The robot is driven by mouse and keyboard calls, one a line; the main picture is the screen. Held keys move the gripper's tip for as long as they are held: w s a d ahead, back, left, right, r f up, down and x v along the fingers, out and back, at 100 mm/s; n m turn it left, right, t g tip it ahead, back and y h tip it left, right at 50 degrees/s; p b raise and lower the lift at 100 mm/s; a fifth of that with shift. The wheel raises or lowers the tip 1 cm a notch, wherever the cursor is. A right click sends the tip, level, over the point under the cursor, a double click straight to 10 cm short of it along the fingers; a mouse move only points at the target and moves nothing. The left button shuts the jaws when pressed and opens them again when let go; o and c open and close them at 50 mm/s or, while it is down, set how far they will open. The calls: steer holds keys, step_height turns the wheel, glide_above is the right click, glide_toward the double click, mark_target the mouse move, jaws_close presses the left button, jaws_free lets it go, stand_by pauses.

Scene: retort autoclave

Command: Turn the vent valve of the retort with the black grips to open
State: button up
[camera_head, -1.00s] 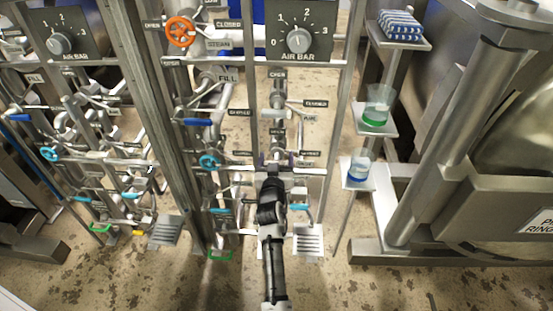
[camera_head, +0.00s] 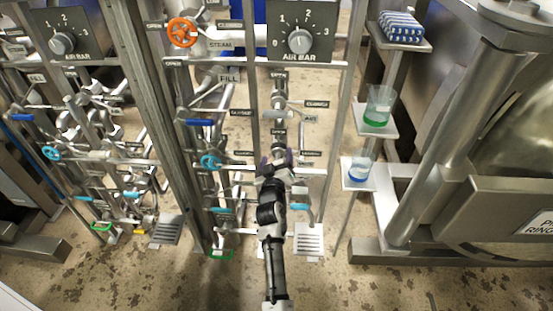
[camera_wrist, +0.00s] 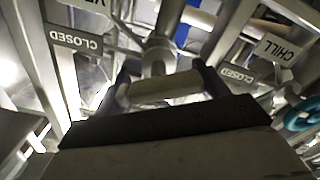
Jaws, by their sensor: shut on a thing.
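The vent valve's handle (camera_wrist: 165,88) is a pale grey-beige bar in the wrist view, lying between the two finger tips, with its metal stem (camera_wrist: 158,52) just beyond. My gripper (camera_head: 276,162) is shut on this handle, low in the middle of the pipe panel in the head view. It also shows in the wrist view (camera_wrist: 165,90). A partly cut-off label beginning "VE" (camera_wrist: 88,3) and a "CLOSED" label (camera_wrist: 75,38) stand at upper left in the wrist view. In the head view my gripper hides most of the handle, and I cannot make out black grips.
An orange steam wheel (camera_head: 182,32) and an air dial (camera_head: 301,40) are above. A blue wheel (camera_head: 210,161) is close at left. A second, similar panel stands further left. Shelves with beakers (camera_head: 377,105) and a big steel vessel (camera_head: 500,200) are at right.

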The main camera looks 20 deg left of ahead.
steer(key=o, duration=1)
steer(key=b+v, duration=0.3)
steer(key=v, duration=1)
steer(key=shift+s+d, duration=0.1)
steer(key=shift+s, duration=0.3)
